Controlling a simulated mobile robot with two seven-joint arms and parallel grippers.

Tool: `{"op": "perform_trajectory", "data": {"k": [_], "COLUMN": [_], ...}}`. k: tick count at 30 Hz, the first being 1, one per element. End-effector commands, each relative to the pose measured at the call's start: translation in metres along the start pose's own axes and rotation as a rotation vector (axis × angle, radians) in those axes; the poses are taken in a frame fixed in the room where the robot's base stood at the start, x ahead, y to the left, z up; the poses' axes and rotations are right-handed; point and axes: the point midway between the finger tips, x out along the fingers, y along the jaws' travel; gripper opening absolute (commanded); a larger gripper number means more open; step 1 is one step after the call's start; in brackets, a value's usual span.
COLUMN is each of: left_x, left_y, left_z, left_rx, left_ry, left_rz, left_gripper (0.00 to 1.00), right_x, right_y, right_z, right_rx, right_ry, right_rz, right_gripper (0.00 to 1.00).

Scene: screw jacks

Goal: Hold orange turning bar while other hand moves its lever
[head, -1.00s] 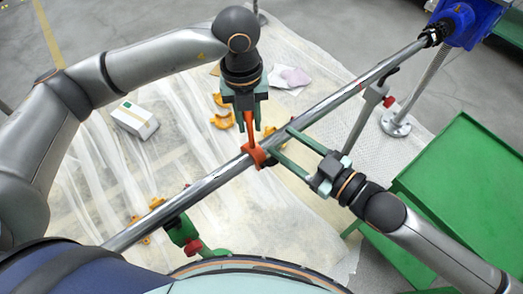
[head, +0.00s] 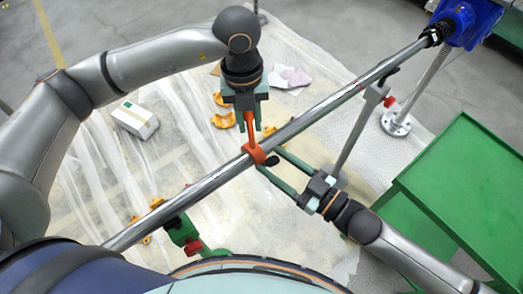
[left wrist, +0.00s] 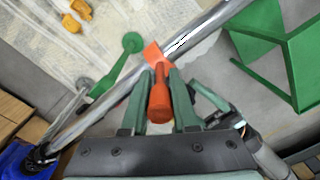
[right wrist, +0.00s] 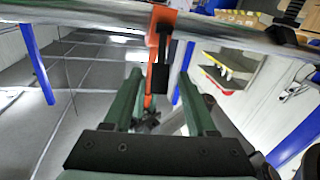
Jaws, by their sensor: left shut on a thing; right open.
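The orange turning bar (head: 251,149) clasps the long steel pipe (head: 200,187), its handle pointing up toward my left gripper. My left gripper (head: 249,128) is shut on this handle; the left wrist view shows the orange handle (left wrist: 160,107) between its fingers. The lever (head: 271,161) is a short black piece on the bar's clamp, near side of the pipe. My right gripper (head: 268,162) is open, its fingers reaching to either side of the lever. In the right wrist view the black lever (right wrist: 160,80) hangs between the open fingers; I see no clear contact.
The pipe runs diagonally from a blue machine (head: 468,20) over a grey stand (head: 360,122) and a green support (head: 183,231). A green table (head: 470,185) stands at the right. A white box (head: 135,119) and orange parts (head: 222,121) lie on floor sheeting.

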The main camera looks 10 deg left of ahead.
Motion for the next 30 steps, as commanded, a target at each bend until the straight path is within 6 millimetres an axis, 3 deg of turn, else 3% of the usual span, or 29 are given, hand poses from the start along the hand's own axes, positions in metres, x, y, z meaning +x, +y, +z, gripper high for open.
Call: {"op": "perform_trajectory", "data": {"k": [3,9,20,30], "left_x": [-0.001,-0.001,-0.001,-0.001], "left_y": [-0.001,-0.001,-0.001,0.000], "left_z": [0.000,0.000,0.000,0.000], "left_rx": [0.001,0.000,0.000,0.000], "left_ry": [-0.001,-0.001,-0.001,-0.002], "left_rz": [-0.002,-0.002,-0.002,-0.002], "left_gripper": [0.00,0.00,0.00,0.00], "right_x": [0.021,0.040,0.043,0.043], "right_y": [0.000,0.000,0.000,0.000], "right_z": [-0.001,0.000,0.000,0.000], "right_rx": [-0.001,-0.001,0.000,0.000], "right_ry": [0.003,-0.001,-0.001,-0.001], "right_rz": [0.000,0.000,0.001,0.001], "right_gripper": [0.57,0.57,0.56,0.18]}}
